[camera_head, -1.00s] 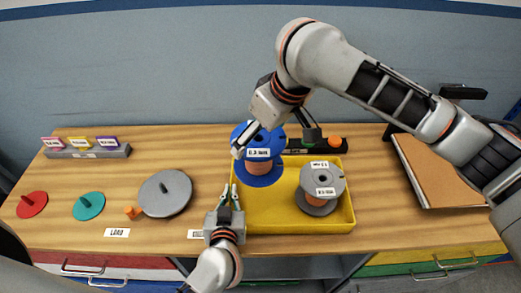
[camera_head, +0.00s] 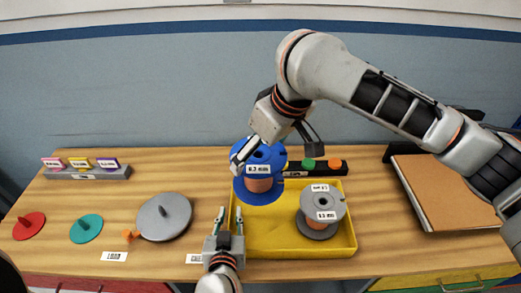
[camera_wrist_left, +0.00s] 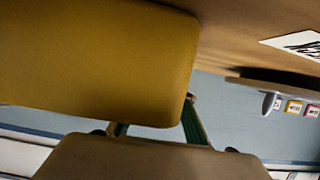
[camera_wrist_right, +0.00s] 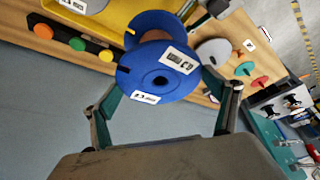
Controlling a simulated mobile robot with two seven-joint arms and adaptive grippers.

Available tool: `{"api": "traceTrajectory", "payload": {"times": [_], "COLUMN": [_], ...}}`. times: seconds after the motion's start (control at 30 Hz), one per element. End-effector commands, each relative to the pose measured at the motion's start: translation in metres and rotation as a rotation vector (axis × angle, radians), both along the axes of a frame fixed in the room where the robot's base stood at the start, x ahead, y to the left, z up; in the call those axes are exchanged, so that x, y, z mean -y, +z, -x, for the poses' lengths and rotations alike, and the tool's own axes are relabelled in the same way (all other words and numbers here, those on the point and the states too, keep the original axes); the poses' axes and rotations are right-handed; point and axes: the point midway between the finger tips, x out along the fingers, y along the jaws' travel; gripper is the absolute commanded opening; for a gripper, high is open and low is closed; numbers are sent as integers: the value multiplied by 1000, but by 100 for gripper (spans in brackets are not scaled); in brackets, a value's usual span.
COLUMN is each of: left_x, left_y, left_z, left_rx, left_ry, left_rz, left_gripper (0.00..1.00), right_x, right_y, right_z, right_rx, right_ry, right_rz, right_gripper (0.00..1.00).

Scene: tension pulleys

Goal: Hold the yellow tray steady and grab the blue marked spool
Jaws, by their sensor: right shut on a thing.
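The yellow tray (camera_head: 292,249) sits at the table's front edge. The blue marked spool (camera_head: 258,186), with blue flanges and a copper winding, is at the tray's back left. My right gripper (camera_head: 277,148) is shut on its upper flange; the spool shows between the fingers in the right wrist view (camera_wrist_right: 157,75). Whether its base touches the tray is unclear. My left gripper (camera_head: 231,213) is open at the tray's left wall, its fingertips apart on either side of it. The tray's yellow side fills much of the left wrist view (camera_wrist_left: 95,60) and partly hides one finger.
A grey spool (camera_head: 321,207) stands in the tray's right half. A black strip with coloured buttons (camera_head: 320,166) lies behind the tray. A grey disc (camera_head: 164,216), teal disc (camera_head: 86,229) and red disc (camera_head: 29,226) lie left. A brown board (camera_head: 445,190) is at right.

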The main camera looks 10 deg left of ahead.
Motion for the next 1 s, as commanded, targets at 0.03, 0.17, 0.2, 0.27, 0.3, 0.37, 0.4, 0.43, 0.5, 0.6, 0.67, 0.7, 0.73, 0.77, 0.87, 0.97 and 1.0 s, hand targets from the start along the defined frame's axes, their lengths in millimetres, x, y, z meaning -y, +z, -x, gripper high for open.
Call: {"api": "traceTrajectory", "payload": {"times": [0.03,0.17,0.2,0.27,0.3,0.37,0.4,0.43,0.5,0.6,0.67,0.7,0.73,0.77,0.87,0.97,1.0], "left_x": [0,2,3,5,6,9,10,11,14,17,18,19,20,20,21,22,22], "left_y": [0,3,5,8,11,14,17,20,24,31,33,35,36,37,40,41,41], "left_z": [1,11,16,25,32,43,50,56,68,84,92,96,99,102,108,110,110], "left_rx": [-1,-1,-1,-2,-3,-3,-2,-3,-3,-2,-3,-2,-2,-2,-1,0,0], "left_ry": [0,-2,-2,-2,-1,-2,-2,-1,-1,-1,-1,0,0,0,0,0,0], "left_rz": [0,-1,-1,1,1,0,0,1,1,1,2,0,1,1,0,0,0], "left_gripper": [24,24,24,24,24,24,24,24,24,24,24,24,24,24,24,24,24], "right_x": [0,0,0,0,0,0,0,0,0,0,0,0,0,0,0,0,0], "right_y": [1,1,1,1,1,1,1,1,1,1,1,1,1,1,1,1,1], "right_z": [0,0,0,0,0,0,0,0,0,0,0,0,0,0,0,0,0], "right_rx": [2,2,2,2,2,2,2,2,2,2,2,2,2,2,2,2,2], "right_ry": [0,0,0,0,0,0,0,0,0,0,0,0,0,0,0,0,0], "right_rz": [-2,-2,-2,-2,-2,-2,-2,-2,-2,-2,-2,-2,-2,-2,-2,-2,-2], "right_gripper": [31,31,31,31,31,31,31,31,31,31,31,31,31,31,31,31,31]}}
